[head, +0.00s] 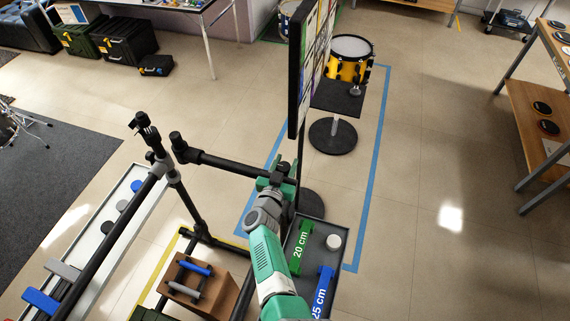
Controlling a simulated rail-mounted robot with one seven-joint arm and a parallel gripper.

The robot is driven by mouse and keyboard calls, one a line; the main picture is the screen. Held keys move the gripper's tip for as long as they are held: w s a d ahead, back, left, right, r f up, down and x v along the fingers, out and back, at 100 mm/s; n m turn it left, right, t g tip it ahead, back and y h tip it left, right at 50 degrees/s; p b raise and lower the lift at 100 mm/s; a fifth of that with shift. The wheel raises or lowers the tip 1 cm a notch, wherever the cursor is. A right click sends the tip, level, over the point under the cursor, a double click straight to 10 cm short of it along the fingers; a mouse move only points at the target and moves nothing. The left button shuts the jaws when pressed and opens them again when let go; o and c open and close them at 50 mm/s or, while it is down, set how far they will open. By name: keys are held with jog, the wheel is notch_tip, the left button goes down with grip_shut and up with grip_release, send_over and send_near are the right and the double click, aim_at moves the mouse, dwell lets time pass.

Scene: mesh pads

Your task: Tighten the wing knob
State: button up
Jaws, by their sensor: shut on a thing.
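A black tube rack stands at the lower left, with a horizontal bar (228,162) reaching right toward my gripper. My gripper (279,173), at the end of my green and grey arm, is at the right end of this bar. Its jaws are shut on a small dark part there, which I take to be the wing knob (284,167). The fingers and my arm hide most of it, so its shape and how it is turned cannot be made out. Another black clamp (142,122) sits at the rack's upper left.
A tall panel (293,75) stands close behind my gripper. A dark tray (317,224) holds a green "20 cm" block (300,247), a blue "25 cm" block (322,290) and a white disc (334,241). A yellow drum (348,68) stands behind.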

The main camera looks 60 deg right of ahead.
jog(key=shift+f, duration=0.15)
jog(key=o, duration=1)
jog(key=shift+a+r+p, duration=0.25)
jog(key=shift+a+p, duration=0.1)
jog(key=shift+a, duration=0.05)
jog(key=a+p, duration=0.2)
jog(key=a, duration=0.5)
jog(key=shift+s+f+p, duration=0.2)
jog(key=shift+s+p, duration=0.2)
jog(key=shift+s, duration=0.05)
